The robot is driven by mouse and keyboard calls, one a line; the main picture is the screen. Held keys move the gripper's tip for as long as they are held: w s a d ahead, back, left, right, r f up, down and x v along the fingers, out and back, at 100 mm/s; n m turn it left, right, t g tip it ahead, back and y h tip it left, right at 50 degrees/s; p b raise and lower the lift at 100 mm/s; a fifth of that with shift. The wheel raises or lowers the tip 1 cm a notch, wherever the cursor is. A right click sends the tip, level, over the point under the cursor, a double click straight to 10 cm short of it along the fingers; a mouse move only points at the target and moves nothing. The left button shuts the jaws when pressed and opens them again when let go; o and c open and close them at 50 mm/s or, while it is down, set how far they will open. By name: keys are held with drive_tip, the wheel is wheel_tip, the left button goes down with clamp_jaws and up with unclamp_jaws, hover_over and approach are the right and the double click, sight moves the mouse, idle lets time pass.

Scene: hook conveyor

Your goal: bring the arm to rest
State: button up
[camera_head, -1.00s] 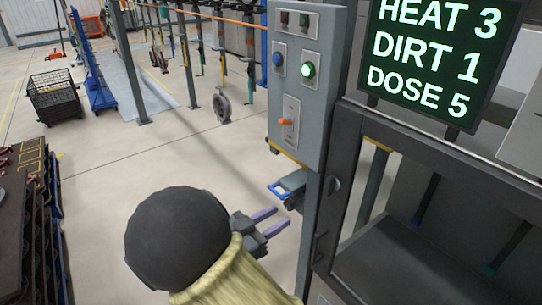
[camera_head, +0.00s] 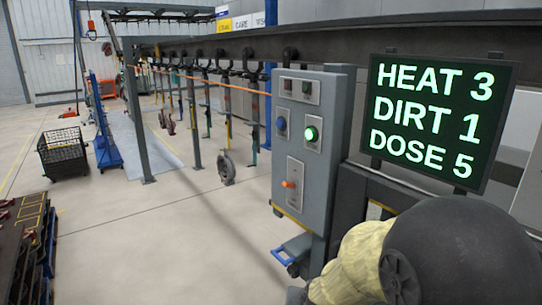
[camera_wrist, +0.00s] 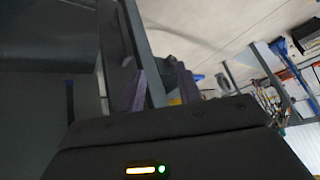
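My gripper (camera_wrist: 154,76) shows in the wrist view with its two purple fingers apart and nothing seen held between them; a grey post stands beyond them. In the head view my gripper is out of sight. My arm fills the lower right there, a dark rounded joint and a cream sleeve, in front of the frame below the display.
A grey control box (camera_head: 308,150) with a lit green button and an orange switch stands close left of my arm. The display (camera_head: 437,122) reads HEAT 3, DIRT 1, DOSE 5. A blue-handled part (camera_head: 292,252) juts out below the box. Floor (camera_head: 150,240) is open to the left.

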drive_tip(key=s+d+f+n+g, duration=0.1)
drive_tip(key=s+d+n+g, duration=0.1)
drive_tip(key=s+d+g, duration=0.2)
drive_tip(key=s+d, duration=0.3)
drive_tip(key=s, duration=0.5)
drive_tip(key=shift+f+g+h+b, duration=0.3)
drive_tip(key=shift+f+g, duration=0.05)
drive_tip(key=shift+g, duration=0.05)
idle(0.5)
